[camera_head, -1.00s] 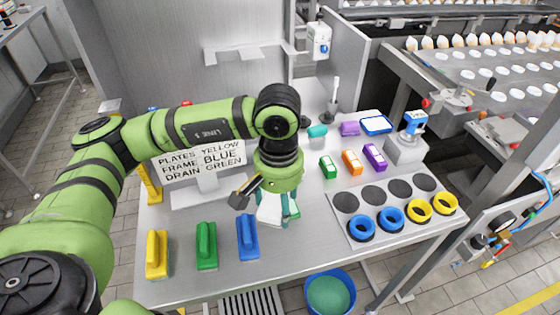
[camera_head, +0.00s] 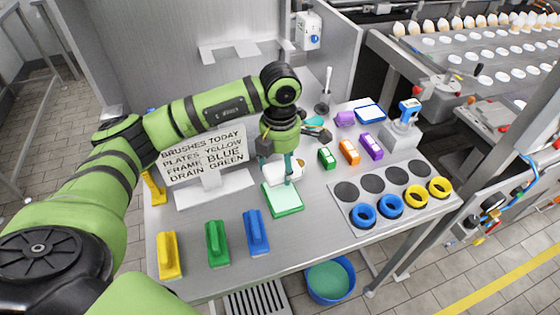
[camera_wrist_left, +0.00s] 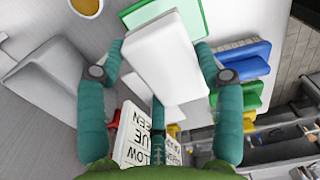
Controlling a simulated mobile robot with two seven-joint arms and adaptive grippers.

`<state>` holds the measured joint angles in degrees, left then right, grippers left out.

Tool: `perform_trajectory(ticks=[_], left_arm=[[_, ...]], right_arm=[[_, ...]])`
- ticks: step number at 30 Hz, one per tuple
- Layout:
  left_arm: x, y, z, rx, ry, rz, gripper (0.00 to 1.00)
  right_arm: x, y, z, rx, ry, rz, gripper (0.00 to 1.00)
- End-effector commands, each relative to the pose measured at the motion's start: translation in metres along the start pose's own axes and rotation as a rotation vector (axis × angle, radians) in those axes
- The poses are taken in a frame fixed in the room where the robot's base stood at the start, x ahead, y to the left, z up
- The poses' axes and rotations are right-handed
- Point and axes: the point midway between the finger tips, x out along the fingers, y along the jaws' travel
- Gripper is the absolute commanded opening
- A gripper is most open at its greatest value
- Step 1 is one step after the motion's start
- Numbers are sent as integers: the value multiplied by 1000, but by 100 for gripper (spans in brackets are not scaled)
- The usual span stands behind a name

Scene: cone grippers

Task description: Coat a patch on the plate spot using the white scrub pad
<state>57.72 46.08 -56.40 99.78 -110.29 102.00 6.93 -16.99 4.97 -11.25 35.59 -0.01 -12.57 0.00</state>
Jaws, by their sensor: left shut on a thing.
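My left gripper (camera_head: 280,160) is shut on the white scrub pad (camera_head: 284,174), a plain white block. In the left wrist view the pad (camera_wrist_left: 165,62) sits between the teal fingers and covers part of a green-edged square. The plate spot appears to be this pale square with a green border (camera_head: 283,200), lying flat on the steel table, just in front of the pad in the head view; it also shows in the left wrist view (camera_wrist_left: 190,14). I cannot tell whether the pad touches the table. My right gripper is not in view.
Yellow (camera_head: 169,254), green (camera_head: 217,243) and blue (camera_head: 256,231) brushes stand along the front left. A lettered sign (camera_head: 203,153) is behind them. Small coloured blocks (camera_head: 349,152) and a ring tray (camera_head: 352,216) lie to the right. A blue bucket (camera_head: 331,281) is below the front edge.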

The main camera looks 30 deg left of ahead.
Motion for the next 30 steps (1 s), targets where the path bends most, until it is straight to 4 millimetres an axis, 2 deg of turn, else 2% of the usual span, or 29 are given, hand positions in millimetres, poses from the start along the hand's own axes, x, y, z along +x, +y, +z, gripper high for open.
perform_trajectory(ticks=[8,21,30], left_arm=[[14,0,0,-22,2,-1,41],[56,0,0,-19,1,0,41],[60,1,0,-18,0,1,41]], right_arm=[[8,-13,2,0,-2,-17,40],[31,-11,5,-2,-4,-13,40],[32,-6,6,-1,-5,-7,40]])
